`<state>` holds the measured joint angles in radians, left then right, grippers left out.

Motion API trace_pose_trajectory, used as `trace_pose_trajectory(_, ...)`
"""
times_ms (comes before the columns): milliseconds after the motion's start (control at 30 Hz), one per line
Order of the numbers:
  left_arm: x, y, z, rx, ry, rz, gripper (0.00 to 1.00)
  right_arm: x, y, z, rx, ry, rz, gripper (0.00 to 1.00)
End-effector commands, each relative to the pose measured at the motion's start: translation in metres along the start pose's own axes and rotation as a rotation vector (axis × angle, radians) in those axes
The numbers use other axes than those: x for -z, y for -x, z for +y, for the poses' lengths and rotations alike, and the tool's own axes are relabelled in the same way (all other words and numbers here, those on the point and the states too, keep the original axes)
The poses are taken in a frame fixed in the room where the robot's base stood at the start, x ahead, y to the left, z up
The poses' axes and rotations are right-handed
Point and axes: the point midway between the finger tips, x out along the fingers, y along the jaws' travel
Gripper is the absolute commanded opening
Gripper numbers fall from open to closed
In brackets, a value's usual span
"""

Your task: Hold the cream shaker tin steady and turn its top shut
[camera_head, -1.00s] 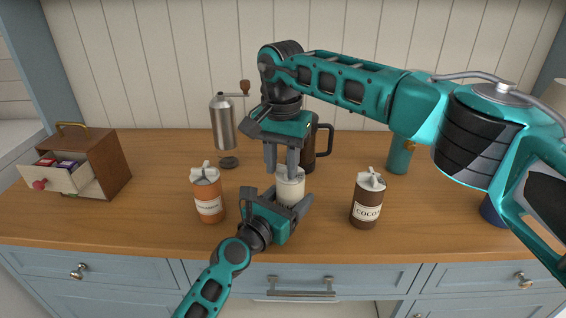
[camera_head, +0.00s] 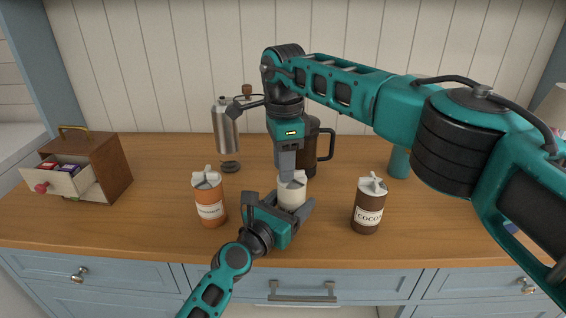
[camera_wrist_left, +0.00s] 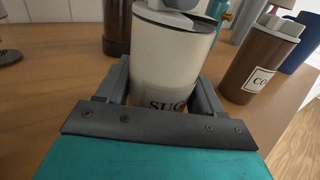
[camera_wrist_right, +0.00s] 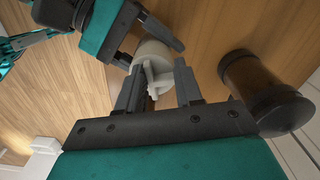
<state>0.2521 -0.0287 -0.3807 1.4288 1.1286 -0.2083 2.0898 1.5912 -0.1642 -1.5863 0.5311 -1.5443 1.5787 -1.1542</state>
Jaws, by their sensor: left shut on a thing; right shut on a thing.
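The cream shaker tin (camera_head: 291,196) stands upright on the counter, between the orange and brown tins. Its label shows the letters "SUG" in the left wrist view (camera_wrist_left: 172,70). My left gripper (camera_head: 300,208) is shut around the tin's body from the front, low down. My right gripper (camera_head: 288,172) points straight down from above and is shut on the tin's top (camera_wrist_right: 156,72), with a finger on each side of its raised grip. In the head view its fingers hide part of the top. Whether the top sits fully closed cannot be seen.
An orange tin (camera_head: 209,200) stands to the left and a brown cocoa tin (camera_head: 368,207) to the right. A steel grinder (camera_head: 226,128) and a wooden box with an open drawer (camera_head: 62,182) are further left.

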Motion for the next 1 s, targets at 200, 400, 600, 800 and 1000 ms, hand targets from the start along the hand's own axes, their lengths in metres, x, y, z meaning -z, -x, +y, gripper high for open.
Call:
trace_pose_trajectory(200,0.0004,0.0001,0.0005,-0.001,-0.001,0.001,0.32,0.0017,0.0002,-0.0018,0.000,-0.144,0.001,0.05)
trace_pose_trajectory(400,0.0004,0.0001,0.0004,-0.001,-0.001,0.001,0.32,0.0029,0.0002,-0.0027,0.000,-0.225,0.000,0.05)
trace_pose_trajectory(600,0.0004,0.0001,0.0004,-0.001,-0.001,0.001,0.32,0.0036,0.0003,-0.0031,0.000,-0.263,0.000,0.05)
trace_pose_trajectory(800,0.0004,0.0001,0.0004,-0.001,-0.001,0.001,0.32,0.0039,0.0003,-0.0033,0.000,-0.273,0.000,0.05)
trace_pose_trajectory(1000,0.0004,0.0001,0.0005,-0.001,-0.001,0.001,0.32,0.0041,0.0003,-0.0033,0.000,-0.273,0.000,0.05)
